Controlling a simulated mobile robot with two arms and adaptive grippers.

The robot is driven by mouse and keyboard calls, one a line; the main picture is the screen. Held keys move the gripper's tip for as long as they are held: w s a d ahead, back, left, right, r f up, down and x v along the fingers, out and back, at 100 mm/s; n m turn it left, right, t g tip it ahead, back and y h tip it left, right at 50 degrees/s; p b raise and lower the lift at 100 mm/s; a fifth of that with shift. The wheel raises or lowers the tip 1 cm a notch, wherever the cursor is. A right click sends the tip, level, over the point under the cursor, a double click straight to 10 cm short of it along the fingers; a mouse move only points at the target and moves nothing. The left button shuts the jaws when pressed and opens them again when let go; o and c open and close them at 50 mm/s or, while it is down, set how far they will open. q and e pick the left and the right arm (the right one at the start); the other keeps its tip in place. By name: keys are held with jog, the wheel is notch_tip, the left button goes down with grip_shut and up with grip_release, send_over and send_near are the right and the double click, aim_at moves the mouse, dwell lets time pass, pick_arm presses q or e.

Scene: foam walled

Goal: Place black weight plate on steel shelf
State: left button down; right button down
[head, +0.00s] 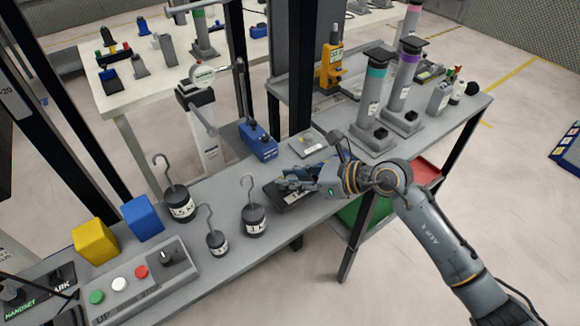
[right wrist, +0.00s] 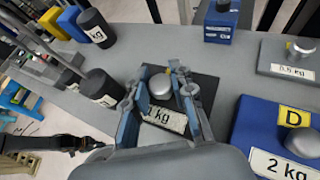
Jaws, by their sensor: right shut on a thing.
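The black weight plate (head: 287,196) is a dark square slab with a pale label and a round metal knob. It is over the grey steel bench top (head: 215,267); I cannot tell whether it rests on it or is just above. My right gripper (head: 295,180) is over the plate. In the right wrist view, its fingers (right wrist: 160,88) are shut around the knob of the plate (right wrist: 205,88), and they hide part of the plate. A grey raised shelf (head: 277,90) stands behind; I cannot tell which surface is the named shelf.
A blue 2 kg plate (right wrist: 250,125) and grey 0.5 kg plate (right wrist: 275,68) lie close right of the gripper. Several hooked weights (head: 254,221) stand left. Tall grey cylinders (head: 371,100) stand right. A dark post (head: 299,70) rises behind. The bench's front edge is near.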

jog(key=shift+f, duration=1.75)
jog(key=c, duration=1.6)
grip_release()
jog(key=shift+f, duration=0.3)
jog(key=o, duration=0.5)
jog(key=shift+s, duration=0.1)
jog(key=shift+r, duration=0.1)
